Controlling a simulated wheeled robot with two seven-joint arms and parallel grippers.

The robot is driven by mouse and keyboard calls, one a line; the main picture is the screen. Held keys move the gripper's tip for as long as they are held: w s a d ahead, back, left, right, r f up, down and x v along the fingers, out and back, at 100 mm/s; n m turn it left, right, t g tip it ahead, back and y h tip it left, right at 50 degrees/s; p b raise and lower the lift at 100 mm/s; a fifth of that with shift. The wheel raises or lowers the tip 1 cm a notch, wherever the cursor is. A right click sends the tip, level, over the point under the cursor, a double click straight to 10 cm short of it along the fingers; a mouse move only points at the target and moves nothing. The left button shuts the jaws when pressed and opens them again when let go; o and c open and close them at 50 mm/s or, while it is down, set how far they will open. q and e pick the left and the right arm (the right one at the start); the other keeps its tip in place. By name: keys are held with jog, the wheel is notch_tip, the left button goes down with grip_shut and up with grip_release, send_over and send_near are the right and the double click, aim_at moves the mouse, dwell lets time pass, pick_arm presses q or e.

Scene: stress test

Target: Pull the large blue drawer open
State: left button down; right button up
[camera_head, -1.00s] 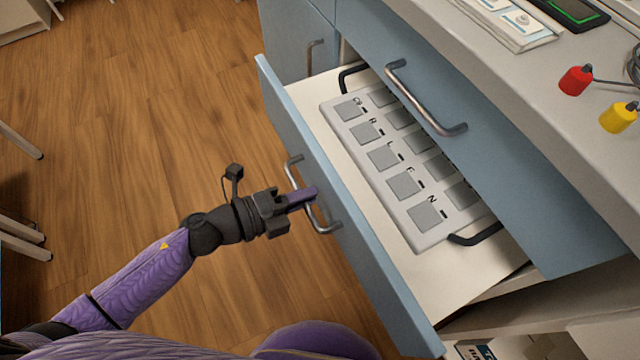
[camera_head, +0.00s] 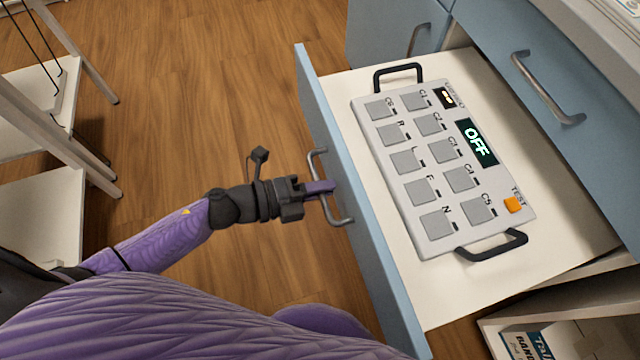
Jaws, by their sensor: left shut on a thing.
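The large blue drawer (camera_head: 355,215) stands pulled well out of the cabinet, its white inside showing. My left gripper (camera_head: 328,189) is shut on the metal handle (camera_head: 338,219) on the drawer's front. A grey panel box (camera_head: 433,215) with two black carry handles lies in the drawer. It has several square pads, an orange button and a dark display reading OFF. My right gripper is not in view.
Another blue drawer front with a metal handle (camera_head: 548,95) is above, closed. An open shelf with a box (camera_head: 527,345) is below at the lower right. A white rack (camera_head: 45,200) stands at the left; wooden floor (camera_head: 200,90) lies between.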

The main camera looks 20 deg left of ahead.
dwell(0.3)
pick_arm(q)
jog(key=c, duration=0.7)
grip_release()
jog(key=shift+o, duration=0.2)
jog(key=p+v, duration=0.2)
jog(key=v, duration=0.8)
jog(key=shift+p, duration=0.4)
jog(key=shift+f, duration=0.1)
